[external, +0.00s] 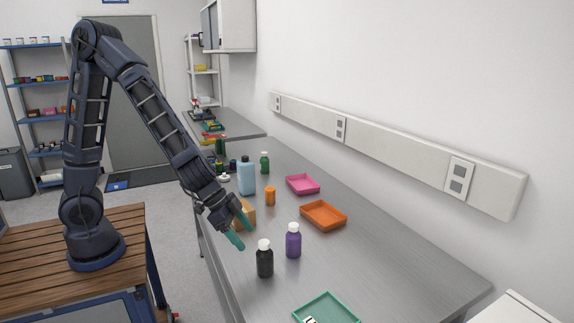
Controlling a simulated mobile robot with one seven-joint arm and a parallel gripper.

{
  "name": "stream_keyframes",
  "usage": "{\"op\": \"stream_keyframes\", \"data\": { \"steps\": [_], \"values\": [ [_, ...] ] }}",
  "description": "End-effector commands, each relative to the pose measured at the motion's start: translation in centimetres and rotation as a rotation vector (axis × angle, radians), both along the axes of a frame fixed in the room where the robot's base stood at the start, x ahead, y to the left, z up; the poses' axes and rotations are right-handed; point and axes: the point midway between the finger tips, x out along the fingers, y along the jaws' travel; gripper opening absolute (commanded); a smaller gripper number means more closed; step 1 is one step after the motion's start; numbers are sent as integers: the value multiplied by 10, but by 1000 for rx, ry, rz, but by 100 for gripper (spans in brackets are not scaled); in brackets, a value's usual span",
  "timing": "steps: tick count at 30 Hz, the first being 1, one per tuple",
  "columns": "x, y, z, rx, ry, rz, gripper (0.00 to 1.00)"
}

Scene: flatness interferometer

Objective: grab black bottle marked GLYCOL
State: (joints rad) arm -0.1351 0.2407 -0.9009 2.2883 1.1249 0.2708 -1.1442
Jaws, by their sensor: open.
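A black bottle (265,262) with a white cap stands upright on the grey metal bench, near its front edge. Its label is too small to read here. My gripper (241,228) has teal fingers and is open and empty. It hangs above the bench edge, up and to the left of the black bottle, apart from it. A purple bottle (293,243) with a white cap stands just right of and behind the black one.
A teal tray (328,311) lies in front; orange (323,215) and pink (302,184) trays lie farther back. A cardboard-coloured box (243,217) is behind my gripper. A light blue bottle (246,178), orange jar (270,196) and green bottle (265,163) stand beyond. The bench's right side is clear.

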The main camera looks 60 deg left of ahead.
Motion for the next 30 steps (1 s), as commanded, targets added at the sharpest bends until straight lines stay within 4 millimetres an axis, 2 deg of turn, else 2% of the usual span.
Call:
{"op": "stream_keyframes", "data": {
  "steps": [12, 22, 30],
  "values": [
    [19, -12, -34, 3, 2, 0, 72],
    [26, -15, -44, 2, 1, 0, 72],
    [44, -23, -61, 1, 3, 2, 72]
  ]
}}
